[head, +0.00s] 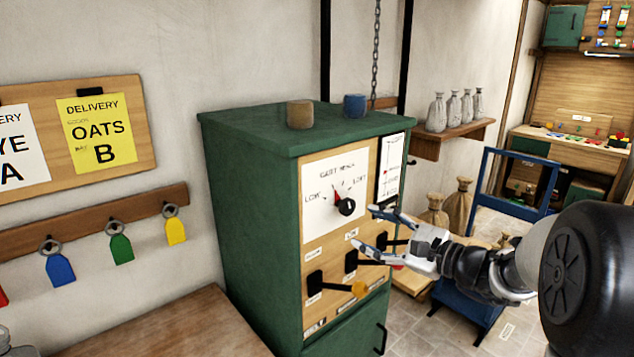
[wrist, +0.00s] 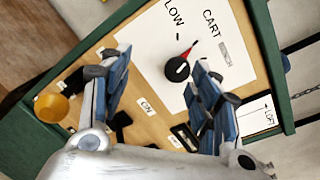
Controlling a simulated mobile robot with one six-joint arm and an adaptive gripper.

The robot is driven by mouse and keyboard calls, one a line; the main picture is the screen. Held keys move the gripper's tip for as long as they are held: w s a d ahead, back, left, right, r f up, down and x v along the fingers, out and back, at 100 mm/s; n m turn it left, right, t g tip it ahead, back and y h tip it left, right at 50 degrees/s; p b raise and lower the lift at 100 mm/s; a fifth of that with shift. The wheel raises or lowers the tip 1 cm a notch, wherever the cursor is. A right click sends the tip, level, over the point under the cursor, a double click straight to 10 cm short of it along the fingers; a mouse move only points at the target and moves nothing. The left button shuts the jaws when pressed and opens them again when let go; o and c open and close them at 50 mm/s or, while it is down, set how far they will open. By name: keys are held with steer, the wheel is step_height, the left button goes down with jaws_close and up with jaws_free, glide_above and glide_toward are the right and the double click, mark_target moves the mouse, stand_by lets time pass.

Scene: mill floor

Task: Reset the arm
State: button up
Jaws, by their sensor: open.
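My gripper (head: 374,232) is open and empty in front of the green cabinet's control panel, at the right side of the dial plate. In the wrist view its two blue-padded fingers (wrist: 158,95) are spread, with bare panel between them. The black dial knob with a red pointer (head: 346,206) is just beyond the fingers; it also shows in the wrist view (wrist: 178,70). From the picture I cannot tell whether a finger touches the knob. My arm reaches in from the right of the head view.
The green cabinet (head: 240,210) carries a tan cup (head: 300,114) and a blue cup (head: 354,105). Levers with a yellow knob (head: 359,289) sit below the dial. A chain (head: 376,50) hangs above.

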steer(key=s+a+f+n+g+h, duration=0.1)
steer(key=s+a+n+g, duration=0.35)
steer(key=s+a, duration=0.4)
steer(key=s+a+f+n+g+h, duration=0.15)
steer(key=s+a+n+g, duration=0.35)
steer(key=s, duration=0.6)
steer(key=s+d+f+n+h, duration=0.2)
steer(key=s+d+n+h, duration=0.2)
steer(key=s, duration=0.4)
steer(key=s+d+f+n+t+h, duration=0.1)
steer(key=s+d+f+n+h, duration=0.2)
steer(key=s, duration=0.5)
steer(key=d+n+h, duration=0.1)
steer(key=d+n, duration=0.1)
steer(key=d, duration=0.1)
steer(key=shift+f+n+h, duration=0.25)
steer(key=shift+n+h, duration=0.1)
steer(key=shift+d, duration=0.1)
steer(key=shift+c, duration=0.3)
